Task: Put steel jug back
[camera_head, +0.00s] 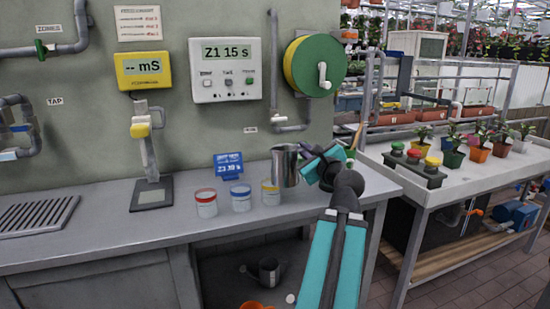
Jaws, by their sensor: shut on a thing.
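The steel jug (285,166) is a shiny metal cylinder near the right part of the grey bench (95,247). My gripper (311,165) is shut on the jug from its right side. The jug looks upright. Its lower part overlaps the yellow-banded pot in the picture, and I cannot tell whether its base is above or touching the bench. The fingertips are small and partly hidden against the jug.
Red-banded (206,203), blue-banded (240,198) and yellow-banded (270,196) pots stand in a row left of and below the jug. A blue sign (228,165) is behind them. A watering can (268,271) is below the bench.

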